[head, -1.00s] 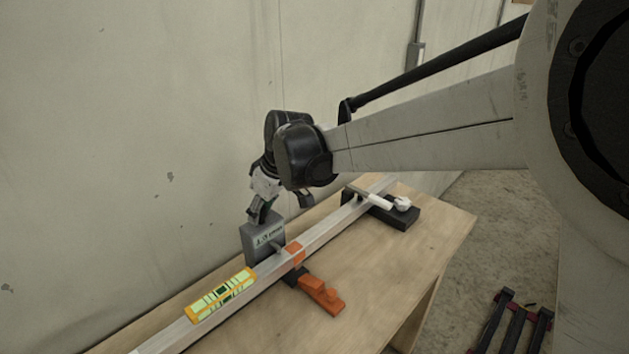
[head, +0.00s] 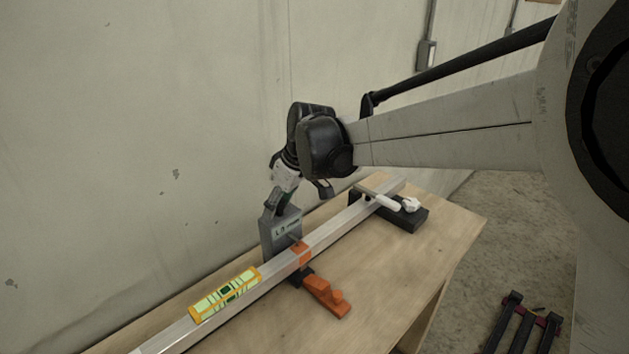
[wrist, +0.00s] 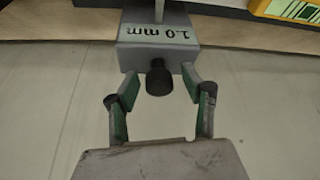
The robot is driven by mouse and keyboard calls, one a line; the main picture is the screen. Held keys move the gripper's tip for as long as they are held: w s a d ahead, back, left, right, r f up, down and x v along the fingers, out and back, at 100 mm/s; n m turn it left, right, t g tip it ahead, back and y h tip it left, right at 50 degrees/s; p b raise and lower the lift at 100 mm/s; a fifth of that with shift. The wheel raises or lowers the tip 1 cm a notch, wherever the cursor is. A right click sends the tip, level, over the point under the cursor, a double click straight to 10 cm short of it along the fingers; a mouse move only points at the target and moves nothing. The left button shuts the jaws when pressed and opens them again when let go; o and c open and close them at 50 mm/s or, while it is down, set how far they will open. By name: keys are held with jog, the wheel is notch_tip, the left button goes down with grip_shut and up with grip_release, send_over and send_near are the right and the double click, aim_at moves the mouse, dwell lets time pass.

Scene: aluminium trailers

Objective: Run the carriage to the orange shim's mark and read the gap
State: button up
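The carriage (head: 280,236) is a grey block at the wall side of the aluminium rail, beside an orange band (head: 302,252) on that rail. In the wrist view the grey block (wrist: 157,57) carries a label reading 1.0 mm and a black knob (wrist: 158,78). My gripper (head: 271,205) is at the top of the block in the head view. In the wrist view my gripper (wrist: 160,89) has its green-padded fingers apart, one on each side of the knob, with space visible between. Whether the orange band is the shim or its mark I cannot tell.
The rail (head: 334,228) runs diagonally along a wooden bench (head: 400,275). A yellow-framed level (head: 226,294) sits on its near part. An orange clamp (head: 326,293) lies at the band, and a black block with a white handle (head: 384,199) holds the far end. The wall stands behind.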

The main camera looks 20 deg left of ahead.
jog(key=shift+r, duration=0.1)
jog(key=v, duration=1.2)
jog(key=s+d+r+m+t+h, duration=0.1)
jog(key=s+d+m+t, duration=0.2)
jog(key=d, duration=1)
jog(key=s+d+m, duration=0.2)
jog(key=d+m, duration=0.2)
jog(key=d, duration=0.8)
jog(key=s+d+f+m+t+h, duration=0.1)
jog(key=s+d+f+m, duration=0.3)
jog(key=d, duration=0.5)
jog(key=s+d+f+m+t+h, duration=0.2)
jog(key=s+d+f+m, duration=0.2)
jog(key=s+d, duration=0.5)
jog(key=shift+s+d+m, duration=0.3)
jog(key=shift+d, duration=0.35)
